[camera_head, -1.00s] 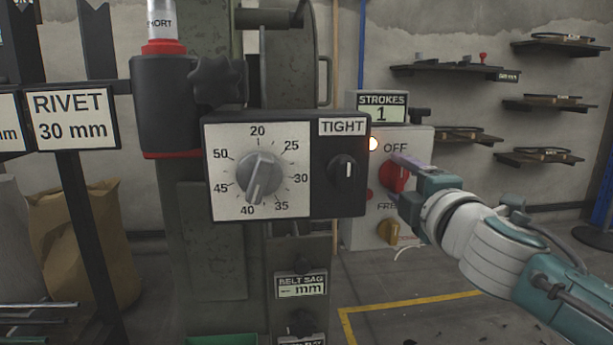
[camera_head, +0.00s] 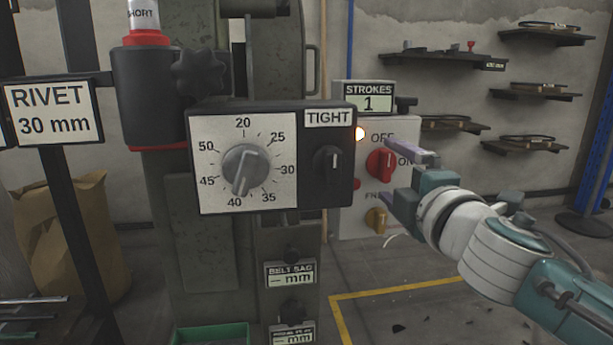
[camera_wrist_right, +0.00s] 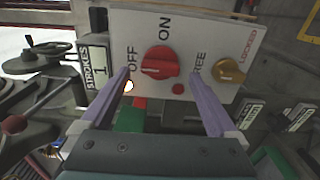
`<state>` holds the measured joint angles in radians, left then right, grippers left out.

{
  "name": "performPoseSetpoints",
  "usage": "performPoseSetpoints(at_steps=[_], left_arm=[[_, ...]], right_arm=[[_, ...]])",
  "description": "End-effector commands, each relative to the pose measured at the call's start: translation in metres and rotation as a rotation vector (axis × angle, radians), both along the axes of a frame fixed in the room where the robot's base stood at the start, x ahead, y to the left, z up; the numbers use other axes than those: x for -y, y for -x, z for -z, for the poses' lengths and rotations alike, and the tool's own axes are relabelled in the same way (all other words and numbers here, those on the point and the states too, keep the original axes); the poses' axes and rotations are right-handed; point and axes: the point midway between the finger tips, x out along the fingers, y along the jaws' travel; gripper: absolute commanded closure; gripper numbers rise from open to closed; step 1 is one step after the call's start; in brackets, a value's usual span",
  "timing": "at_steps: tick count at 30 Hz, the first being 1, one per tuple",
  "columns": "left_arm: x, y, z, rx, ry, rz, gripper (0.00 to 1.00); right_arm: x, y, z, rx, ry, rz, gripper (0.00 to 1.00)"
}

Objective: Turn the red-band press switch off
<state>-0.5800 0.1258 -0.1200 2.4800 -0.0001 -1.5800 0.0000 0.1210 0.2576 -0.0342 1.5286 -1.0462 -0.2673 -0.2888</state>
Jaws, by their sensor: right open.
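The red-band press (camera_head: 155,95) stands at the left, with red rings on its dark cylinder. A red rotary switch (camera_head: 380,165) sits on a pale control box (camera_head: 347,218) beside it, between OFF and ON labels. Its exact pointing is hard to tell. A lit lamp (camera_head: 360,134) is at the box's upper left. In the right wrist view the red switch (camera_wrist_right: 157,65) shows ahead, between the fingers. My right gripper (camera_head: 399,177) is open and empty, just right of the switch; its purple fingers appear apart from the knob. My left gripper is out of view.
A yellow knob (camera_head: 376,220) is below the red switch. A STROKES display (camera_head: 368,97) tops the box. The dial panel (camera_head: 324,199) with a TIGHT knob juts out left of it. Wall shelves (camera_head: 530,92) hang at the right. The floor right of the press is mostly clear.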

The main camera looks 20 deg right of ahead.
Motion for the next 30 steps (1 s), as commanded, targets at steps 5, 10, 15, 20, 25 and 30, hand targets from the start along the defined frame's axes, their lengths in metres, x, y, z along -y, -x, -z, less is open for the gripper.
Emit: performPoseSetpoints(at_steps=[5,10,15,20,25,30], left_arm=[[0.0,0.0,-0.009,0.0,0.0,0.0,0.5],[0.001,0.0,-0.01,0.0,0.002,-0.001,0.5],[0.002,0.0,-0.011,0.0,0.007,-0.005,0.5],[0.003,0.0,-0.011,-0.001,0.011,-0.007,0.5],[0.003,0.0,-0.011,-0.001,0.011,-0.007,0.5],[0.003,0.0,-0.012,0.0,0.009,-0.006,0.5]], right_arm=[[-0.009,0.035,0.0,-0.003,-0.002,0.0,0.05],[-0.015,0.061,0.0,-0.002,0.0,0.001,0.05],[-0.018,0.073,0.0,-0.001,0.0,0.001,0.05],[-0.018,0.075,-0.001,0.0,0.001,0.001,0.05],[-0.018,0.075,0.0,0.0,0.001,0.0,0.05],[-0.018,0.075,-0.001,0.0,0.0,0.001,0.05]])
